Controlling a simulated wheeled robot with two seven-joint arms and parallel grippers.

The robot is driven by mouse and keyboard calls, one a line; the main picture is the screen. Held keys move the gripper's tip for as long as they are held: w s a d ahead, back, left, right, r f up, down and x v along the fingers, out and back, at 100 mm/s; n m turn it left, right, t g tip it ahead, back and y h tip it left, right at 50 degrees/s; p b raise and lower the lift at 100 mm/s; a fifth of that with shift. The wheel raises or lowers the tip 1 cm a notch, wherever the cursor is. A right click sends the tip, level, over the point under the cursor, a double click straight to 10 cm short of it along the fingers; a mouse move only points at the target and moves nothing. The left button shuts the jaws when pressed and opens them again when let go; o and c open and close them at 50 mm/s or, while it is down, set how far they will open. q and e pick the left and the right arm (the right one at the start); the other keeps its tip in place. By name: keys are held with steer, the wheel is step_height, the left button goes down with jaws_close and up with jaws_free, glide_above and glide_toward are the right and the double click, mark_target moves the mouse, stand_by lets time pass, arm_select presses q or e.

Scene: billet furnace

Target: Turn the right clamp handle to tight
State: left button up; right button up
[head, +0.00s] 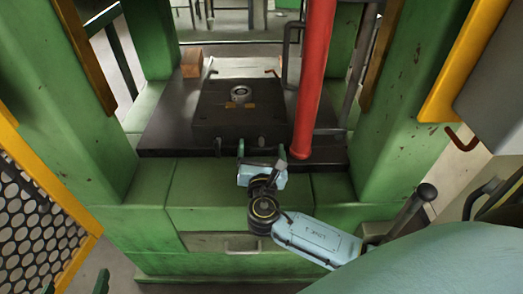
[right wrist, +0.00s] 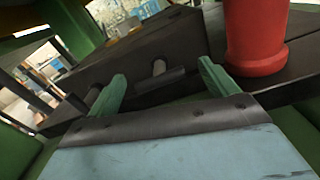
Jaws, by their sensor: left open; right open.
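The right clamp handle (right wrist: 160,79) is a dark bar with a lighter grey pin at the front of the dark die block (head: 210,117). In the head view it is a small dark shape (head: 261,140). My right gripper (head: 261,150) is open in front of it. In the right wrist view its two green fingers (right wrist: 162,85) stand wide apart, one on each side of the handle, and I see no contact. The left clamp handle (head: 218,146) stands further left. My left gripper (head: 75,282) is open and empty at the bottom left, mostly out of frame.
A red column (head: 315,80) stands close to the right of the handle and shows large in the right wrist view (right wrist: 257,38). Green press posts (head: 415,110) rise on both sides. A mesh guard (head: 35,225) is at the left.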

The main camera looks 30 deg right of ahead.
steer(key=c, duration=1)
